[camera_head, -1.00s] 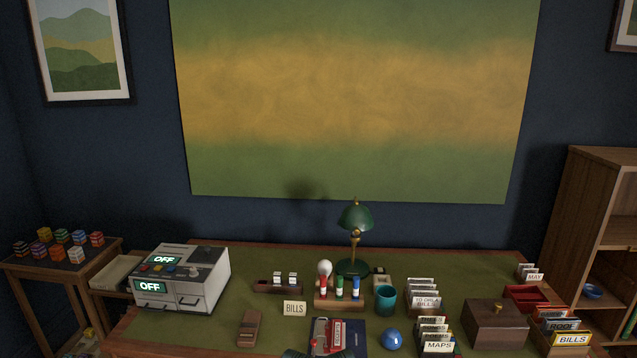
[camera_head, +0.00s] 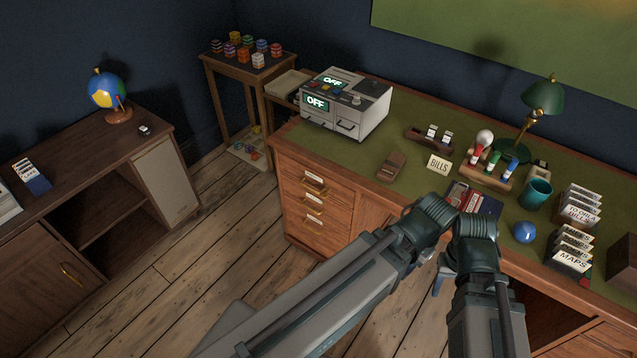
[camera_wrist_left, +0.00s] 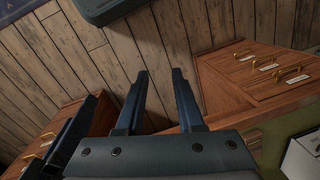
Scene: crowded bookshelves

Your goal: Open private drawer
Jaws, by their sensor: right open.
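The wooden desk holds a stack of three drawers with brass handles and white labels: top drawer (camera_head: 301,177), middle drawer (camera_head: 301,199) and bottom drawer (camera_head: 303,222). All look shut. The label writing is too small to read. In the left wrist view the drawer stack (camera_wrist_left: 262,73) shows at the right. My left gripper (camera_wrist_left: 157,75) is open and empty, apart from the drawers, with floor between its fingers. My right gripper (camera_head: 440,273) shows only as a small bluish part between my arms, below the desk edge. It is open, and most of it is hidden.
The desk top carries a grey OFF machine (camera_head: 347,105), a green lamp (camera_head: 543,95), a teal cup (camera_head: 537,193), a blue ball (camera_head: 524,232) and card files. A cabinet (camera_head: 85,205) with a globe (camera_head: 107,90) stands left. Wooden floor (camera_head: 235,225) lies clear before the drawers.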

